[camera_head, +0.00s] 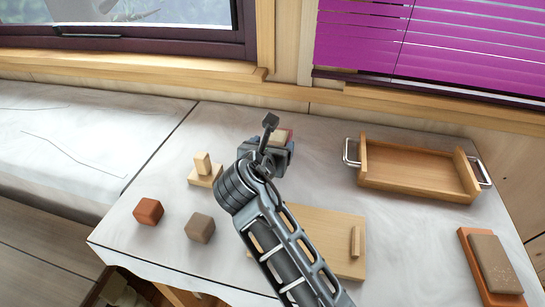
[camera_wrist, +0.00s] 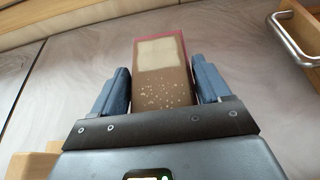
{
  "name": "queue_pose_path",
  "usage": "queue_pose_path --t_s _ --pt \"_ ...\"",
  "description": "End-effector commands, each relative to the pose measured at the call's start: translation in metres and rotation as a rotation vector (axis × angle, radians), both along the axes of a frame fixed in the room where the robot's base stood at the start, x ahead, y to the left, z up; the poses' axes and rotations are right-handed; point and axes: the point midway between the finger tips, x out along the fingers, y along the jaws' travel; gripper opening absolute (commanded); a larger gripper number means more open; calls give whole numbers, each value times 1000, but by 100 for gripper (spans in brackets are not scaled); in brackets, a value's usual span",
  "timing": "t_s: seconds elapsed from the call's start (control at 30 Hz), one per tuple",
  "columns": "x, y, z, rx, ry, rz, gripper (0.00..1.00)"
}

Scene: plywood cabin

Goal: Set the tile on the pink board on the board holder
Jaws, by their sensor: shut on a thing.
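My gripper (camera_wrist: 163,90) is shut on a brown speckled tile (camera_wrist: 163,92) with a cream patch (camera_wrist: 162,52) toward its far end. A strip of the pink board (camera_wrist: 182,44) shows along the tile's far edges; I cannot tell whether the tile rests on it or is lifted. In the head view my gripper (camera_head: 270,150) is at the back middle of the counter and mostly hides both; a bit of pink (camera_head: 289,134) shows beyond it. Which piece is the board holder is not certain; a flat wooden board with a raised bar (camera_head: 330,225) lies in front, partly behind my arm.
A wooden tray with metal handles (camera_head: 415,172) stands at the back right. An orange-brown board (camera_head: 470,255) bears another brown tile (camera_head: 494,262) at the right edge. A small wooden stand (camera_head: 204,178), a red-brown cube (camera_head: 148,211) and a grey-brown cube (camera_head: 200,228) are at left.

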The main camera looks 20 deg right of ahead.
Motion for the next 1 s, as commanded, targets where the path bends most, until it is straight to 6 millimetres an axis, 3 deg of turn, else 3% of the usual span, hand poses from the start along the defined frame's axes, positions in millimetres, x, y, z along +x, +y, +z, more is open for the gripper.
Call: queue_pose_path --t_s 0.23,0.63,0.67,0.9,1.0 --pt "0 0 -32 0 3 1 37" --pt "0 -1 -38 -1 1 0 37" --pt "0 -1 -40 -1 2 -1 77" --pt "0 -1 -39 0 1 0 100" --pt "0 -1 -39 0 1 0 100"
